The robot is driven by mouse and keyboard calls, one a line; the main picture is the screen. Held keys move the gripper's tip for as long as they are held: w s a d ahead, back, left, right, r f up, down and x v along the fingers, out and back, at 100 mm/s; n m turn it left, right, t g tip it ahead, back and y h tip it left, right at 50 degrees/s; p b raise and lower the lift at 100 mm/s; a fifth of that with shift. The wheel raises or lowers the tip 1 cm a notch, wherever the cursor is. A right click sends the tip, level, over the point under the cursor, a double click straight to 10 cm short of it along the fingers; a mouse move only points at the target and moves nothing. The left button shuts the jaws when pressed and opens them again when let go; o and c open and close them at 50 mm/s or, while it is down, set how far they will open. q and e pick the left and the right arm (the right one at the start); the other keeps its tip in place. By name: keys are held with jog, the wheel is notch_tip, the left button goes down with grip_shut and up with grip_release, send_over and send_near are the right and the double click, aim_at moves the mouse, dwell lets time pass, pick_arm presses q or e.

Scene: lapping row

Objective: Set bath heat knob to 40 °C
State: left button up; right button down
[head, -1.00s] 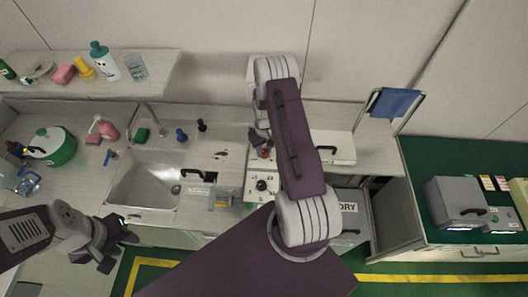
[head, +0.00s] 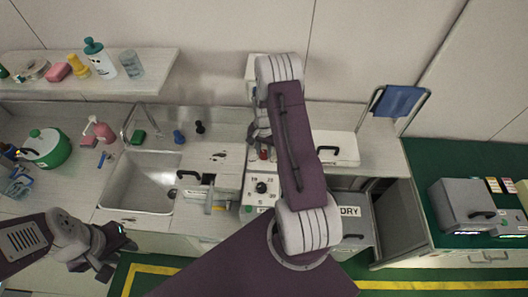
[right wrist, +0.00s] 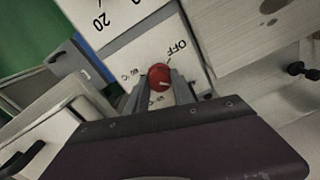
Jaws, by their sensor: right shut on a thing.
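The red bath heat knob (right wrist: 158,76) sits on a pale panel marked OFF and with °C figures, which I cannot read clearly. The two fingers of my right gripper (right wrist: 160,90) are on either side of the knob and shut on it. A small pale mark shows on the knob, but I cannot tell which figure it points to. In the head view the knob (head: 264,154) shows just left of my right arm, and my right gripper (head: 262,134) is partly hidden there. My left gripper (head: 108,256) is empty and open at the lower left, away from the knob.
A black knob (head: 261,187) with figures around it is on the panel below the red one. A sink (head: 140,183) lies to the left. A box with a black handle (head: 340,150) stands right of my arm. A green pot (head: 47,148) is far left.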

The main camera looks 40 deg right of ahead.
aim_at(264, 152)
jog(key=shift+m, duration=0.5)
dwell(0.3)
jog(key=c, duration=1.1)
grip_release()
jog(key=shift+r, duration=0.1)
notch_tip(264, 152, up, 9)
jog(key=b, duration=0.3)
